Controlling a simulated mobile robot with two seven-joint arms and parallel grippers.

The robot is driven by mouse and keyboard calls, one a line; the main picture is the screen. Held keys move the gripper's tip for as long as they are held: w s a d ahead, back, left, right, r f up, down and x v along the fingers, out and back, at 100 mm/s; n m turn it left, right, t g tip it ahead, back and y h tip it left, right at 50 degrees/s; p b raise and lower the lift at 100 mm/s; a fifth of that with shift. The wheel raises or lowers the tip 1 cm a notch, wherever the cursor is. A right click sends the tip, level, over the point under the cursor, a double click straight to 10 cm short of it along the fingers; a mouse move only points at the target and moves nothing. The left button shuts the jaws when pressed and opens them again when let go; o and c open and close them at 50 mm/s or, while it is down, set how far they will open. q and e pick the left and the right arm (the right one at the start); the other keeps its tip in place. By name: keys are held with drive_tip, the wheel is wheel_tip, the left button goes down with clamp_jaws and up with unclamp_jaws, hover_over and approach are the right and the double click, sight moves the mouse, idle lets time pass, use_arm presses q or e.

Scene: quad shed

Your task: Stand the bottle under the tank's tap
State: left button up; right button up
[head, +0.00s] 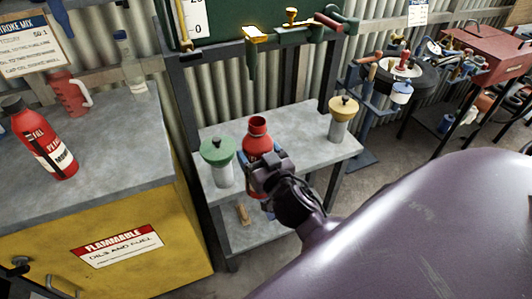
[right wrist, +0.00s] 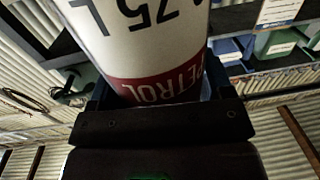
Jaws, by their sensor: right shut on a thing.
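The bottle (head: 258,136) is red with an open-looking round neck. My right gripper (head: 266,166) is shut on it and holds it about upright over the grey stand (head: 300,130). In the right wrist view the bottle's white label with a red PETROL band (right wrist: 150,40) fills the space between the jaws (right wrist: 150,90). The dark green tank (head: 265,18) is above at the back. Its tap pipework (head: 252,58) with a yellow handle hangs over the stand. My left gripper is out of view.
A green-lidded jar (head: 217,160) stands close left of the bottle, and a yellow-lidded jar (head: 342,118) to the right. A yellow cabinet (head: 150,255) at left carries another red bottle (head: 45,140) and a red jug (head: 67,92). The stand's legs frame the space.

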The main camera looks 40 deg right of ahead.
drive_tip(key=s+d+f+h+b, duration=0.2)
drive_tip(key=d+f, duration=0.2)
drive_tip(key=d, duration=0.1)
drive_tip(key=f+b+x, duration=0.1)
drive_tip(key=f+x, duration=0.2)
drive_tip(key=x, duration=1.5)
drive_tip(key=shift+f+m+y, duration=0.25)
drive_tip(key=shift+m+y, duration=0.05)
drive_tip(key=shift+y, duration=0.1)
drive_tip(key=o, duration=0.9)
drive_tip(key=shift+w, duration=0.1)
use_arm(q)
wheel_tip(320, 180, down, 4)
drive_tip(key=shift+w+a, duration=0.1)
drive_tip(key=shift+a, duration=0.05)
use_arm(e)
drive_tip(key=shift+o, duration=0.4)
drive_tip(key=shift+r, duration=0.15)
